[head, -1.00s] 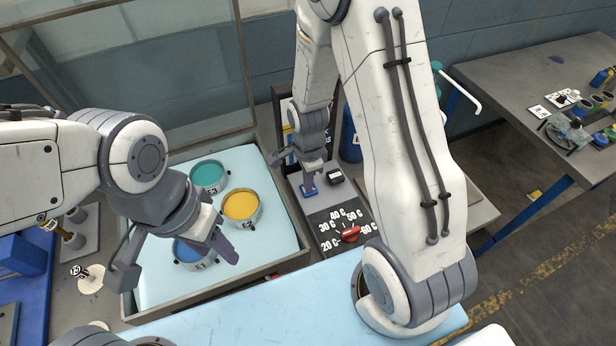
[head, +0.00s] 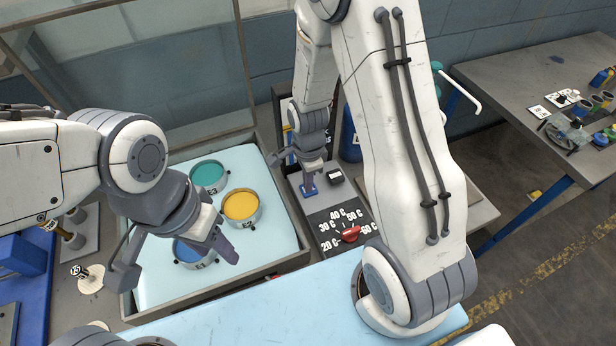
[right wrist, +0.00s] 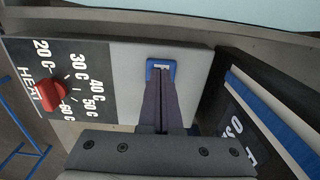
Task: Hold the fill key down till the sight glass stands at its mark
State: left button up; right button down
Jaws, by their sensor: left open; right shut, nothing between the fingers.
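The blue fill key (head: 305,192) sits on the grey control panel, and its blue rim shows in the right wrist view (right wrist: 153,64). My right gripper (head: 309,187) is shut and empty, with its fingertips (right wrist: 160,76) on the key and covering much of it. Whether the key is pressed down cannot be told. A dark upright board with a blue strip (right wrist: 272,122) stands beside the panel, partly cut off; I cannot make out a sight glass level or mark. My left gripper (head: 178,264) is open and empty over the tray of dye pots.
A red heat knob (head: 350,234) sits on the temperature dial beside the key. Teal, yellow and blue pots stand in the pale tray (head: 266,225). A side table (head: 520,80) holds small items.

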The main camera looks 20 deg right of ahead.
jog(key=shift+s+f, duration=0.35)
jog(key=r+p, duration=0.2)
jog(key=r, duration=0.1)
jog(key=r+p, duration=0.1)
jog(key=p, duration=0.1)
jog(key=shift+w+r, duration=0.15)
jog(key=shift+w, duration=0.1)
notch_tip(320, 180, up, 10)
jog(key=b, duration=0.1)
jog(key=shift+r+b, duration=0.25)
jog(key=shift+b, duration=0.1)
jog(key=shift+w, duration=0.1)
jog(key=s+a+n+b, duration=0.1)
jog(key=s+a+n, duration=0.3)
jog(key=s+n, duration=0.2)
jog(key=s+a+r+n+b, duration=0.1)
jog(key=s+a+n, duration=0.3)
jog(key=n, duration=0.6)
jog(key=s+a+r+n+y+b, duration=0.1)
jog(key=s+a+n+b, duration=0.2)
jog(key=s+n, duration=0.5)
jog(key=shift+s+a+n, duration=0.15)
jog(key=shift+a+n, duration=0.35)
jog(key=shift+a, duration=0.25)
